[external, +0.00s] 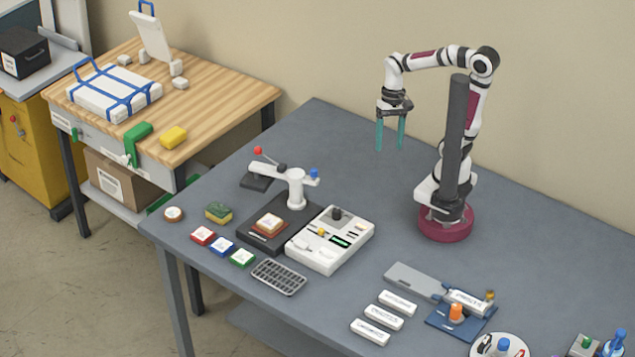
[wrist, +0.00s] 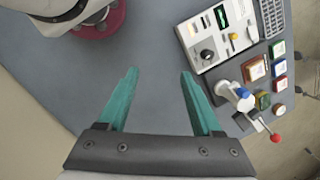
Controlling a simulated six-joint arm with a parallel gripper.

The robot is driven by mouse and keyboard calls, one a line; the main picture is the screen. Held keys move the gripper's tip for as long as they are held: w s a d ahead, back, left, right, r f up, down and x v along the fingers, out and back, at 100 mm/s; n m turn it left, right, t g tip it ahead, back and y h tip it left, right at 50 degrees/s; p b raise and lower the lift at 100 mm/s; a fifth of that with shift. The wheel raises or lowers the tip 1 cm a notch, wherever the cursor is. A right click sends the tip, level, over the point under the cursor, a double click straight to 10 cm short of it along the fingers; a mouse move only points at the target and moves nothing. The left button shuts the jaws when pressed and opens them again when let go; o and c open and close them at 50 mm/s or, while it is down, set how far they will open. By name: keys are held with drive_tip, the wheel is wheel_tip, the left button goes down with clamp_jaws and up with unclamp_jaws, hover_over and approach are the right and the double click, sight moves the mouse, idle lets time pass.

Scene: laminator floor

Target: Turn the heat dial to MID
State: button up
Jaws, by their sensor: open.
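A white control box (external: 318,257) sits on the grey table, and it also shows in the wrist view (wrist: 221,53). A black round knob, likely the heat dial (external: 337,213), stands on its far end. It also shows in the wrist view (wrist: 206,54). Its pointer and markings are too small to read. My gripper (external: 390,147) is open and empty, fingers pointing down, high above the table and apart from the box. In the wrist view its teal fingers (wrist: 160,75) are spread, with the dial to the right of them.
A press with a red-tipped lever (external: 257,151) and blue knob (external: 314,173) stands beside the box. Several coloured blocks (external: 222,245) and a grey grid tray (external: 279,277) lie nearby. White labelled bars (external: 383,316) and a blue fixture (external: 461,318) are at front. Table below my gripper is clear.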

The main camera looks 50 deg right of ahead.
drive_tip(key=s+d+f+n, duration=0.1)
drive_tip(key=s+d, duration=0.1)
drive_tip(key=s, duration=0.3)
drive_tip(key=shift+s+d+f+t+h, duration=0.25)
drive_tip(key=shift+d+f+t+h, duration=0.05)
drive_tip(key=shift+d+f+t, duration=0.1)
